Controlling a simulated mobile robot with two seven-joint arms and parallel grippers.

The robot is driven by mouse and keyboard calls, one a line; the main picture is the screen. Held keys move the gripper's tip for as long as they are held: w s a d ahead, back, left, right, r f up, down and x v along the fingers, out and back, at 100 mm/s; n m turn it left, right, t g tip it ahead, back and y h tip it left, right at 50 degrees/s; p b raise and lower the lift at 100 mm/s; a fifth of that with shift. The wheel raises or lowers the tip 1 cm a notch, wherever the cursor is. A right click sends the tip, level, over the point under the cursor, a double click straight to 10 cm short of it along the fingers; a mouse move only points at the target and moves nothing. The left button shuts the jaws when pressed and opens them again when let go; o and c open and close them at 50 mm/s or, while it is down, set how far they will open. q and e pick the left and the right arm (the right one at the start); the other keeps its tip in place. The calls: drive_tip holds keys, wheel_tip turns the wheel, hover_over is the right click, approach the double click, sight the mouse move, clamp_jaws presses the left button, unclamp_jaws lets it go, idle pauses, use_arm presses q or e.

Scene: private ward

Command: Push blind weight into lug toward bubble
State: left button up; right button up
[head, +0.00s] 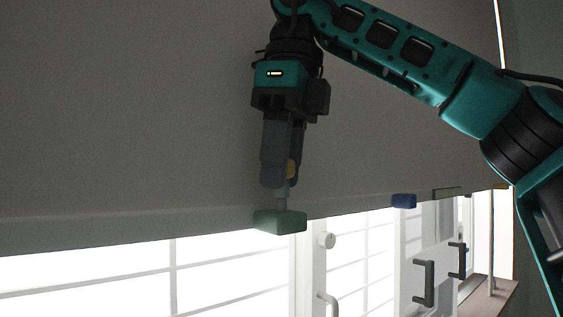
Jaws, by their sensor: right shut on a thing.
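The grey blind (140,130) fills most of the head view, its bottom bar (120,229) sloping up to the right. My right gripper (281,187) points down in front of the blind, its fingers shut on a short grey stem above a green block (280,222). The green block is at the blind's lower edge and seems to be the weight; whether it touches the bar I cannot tell. A small blue block (403,201) is at the bar farther right. Which piece is the lug or the bubble is unclear. My left gripper is out of view.
Behind the blind is a bright window (210,262) with white frames. A small dark plate (447,192) and a yellowish piece (500,186) are at the bar's right end.

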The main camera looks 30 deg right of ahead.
drive_tip(key=shift+f, duration=0.2)
drive_tip(key=shift+f+b, duration=0.6)
drive_tip(key=shift+f, duration=0.05)
drive_tip(key=o, duration=1.1)
drive_tip(key=shift+r, duration=0.1)
drive_tip(key=shift+o, duration=0.2)
drive_tip(key=r+p, duration=0.2)
drive_tip(key=r, duration=0.1)
drive_tip(key=r+p, duration=0.3)
drive_tip(key=r, duration=0.1)
drive_tip(key=s+r+p, duration=0.1)
drive_tip(key=r+p, duration=0.1)
drive_tip(key=r, duration=0.1)
drive_tip(key=shift+d+r, duration=0.25)
drive_tip(key=shift+d, duration=0.1)
drive_tip(key=shift+s+r, duration=0.1)
drive_tip(key=shift+r, duration=0.5)
drive_tip(key=shift+d+r, duration=0.1)
drive_tip(key=shift+r, duration=0.5)
